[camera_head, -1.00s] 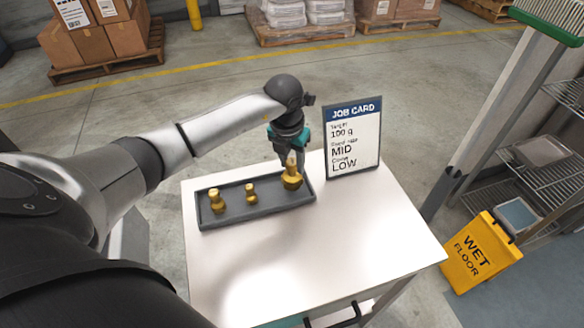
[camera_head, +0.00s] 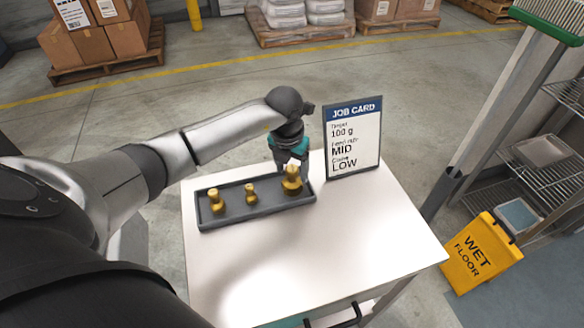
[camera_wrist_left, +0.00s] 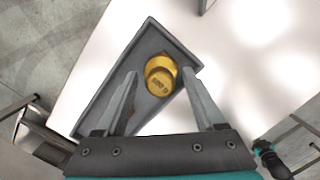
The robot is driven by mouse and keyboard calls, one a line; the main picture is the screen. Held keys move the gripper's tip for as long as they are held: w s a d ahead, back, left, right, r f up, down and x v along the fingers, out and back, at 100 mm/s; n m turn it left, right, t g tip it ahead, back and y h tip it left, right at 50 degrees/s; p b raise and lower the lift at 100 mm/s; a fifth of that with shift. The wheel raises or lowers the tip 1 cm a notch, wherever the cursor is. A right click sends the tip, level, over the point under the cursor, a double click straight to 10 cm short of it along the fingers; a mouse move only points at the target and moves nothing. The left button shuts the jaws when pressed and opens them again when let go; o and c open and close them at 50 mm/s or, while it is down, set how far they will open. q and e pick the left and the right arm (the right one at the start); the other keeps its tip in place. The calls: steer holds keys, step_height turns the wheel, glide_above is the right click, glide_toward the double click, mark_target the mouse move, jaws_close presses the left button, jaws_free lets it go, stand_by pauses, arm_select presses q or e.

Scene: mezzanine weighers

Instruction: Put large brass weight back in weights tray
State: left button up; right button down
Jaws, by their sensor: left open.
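The large brass weight (camera_head: 292,182) stands upright in the right end of the dark grey weights tray (camera_head: 238,220) on the white table. Two smaller brass weights, one at the left end (camera_head: 216,203) and one in the middle (camera_head: 250,194), stand in the same tray. My left gripper (camera_head: 291,166) is just above and behind the large weight. In the left wrist view its fingers (camera_wrist_left: 160,86) are spread apart, with the large weight (camera_wrist_left: 161,76) seen beyond and between their tips. The tray (camera_wrist_left: 147,42) also shows there. My right gripper is not in view.
A job card sign (camera_head: 353,138) stands on the table behind and right of the tray. The front of the white table (camera_head: 330,260) is clear. A yellow wet floor sign (camera_head: 480,253) and a wire rack (camera_head: 545,165) are at the right.

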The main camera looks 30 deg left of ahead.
mark_target(289, 187)
arm_select(q)
steer(key=shift+r, duration=0.1)
steer(key=shift+r, duration=0.25)
step_height(289, 187, up, 12)
steer(key=s+p, duration=0.1)
steer(key=shift+s+f, duration=0.25)
steer(key=shift+s, duration=0.15)
steer(key=shift+d, duration=0.1)
